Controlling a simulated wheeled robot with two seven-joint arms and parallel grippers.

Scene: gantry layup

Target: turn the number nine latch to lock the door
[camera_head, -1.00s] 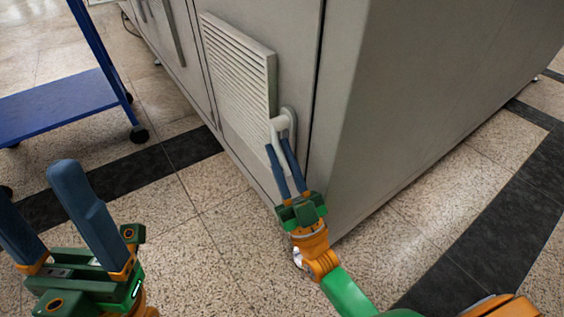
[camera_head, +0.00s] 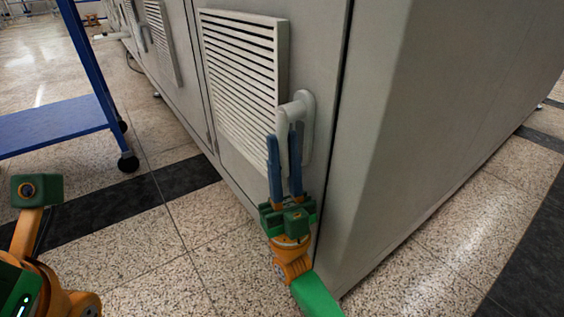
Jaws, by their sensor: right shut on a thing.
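The latch (camera_head: 306,108) is a pale grey handle on the cabinet door (camera_head: 321,50), beside the door's right edge and right of a louvred vent. Its lever hangs downward from the pivot. No number can be read on it. My right gripper (camera_head: 284,145) is shut on the lever, with one blue finger on each side of it. The fingers point up and partly cover the lever's lower part. My left arm shows at the bottom left corner, but its fingers are out of the picture.
A blue cart (camera_head: 55,127) on black casters stands at the left, apart from the cabinet. More vented doors (camera_head: 163,40) run along the cabinet to the back left. The cabinet's corner and plain side (camera_head: 450,90) are close on the right. Speckled floor with dark strips is open in front.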

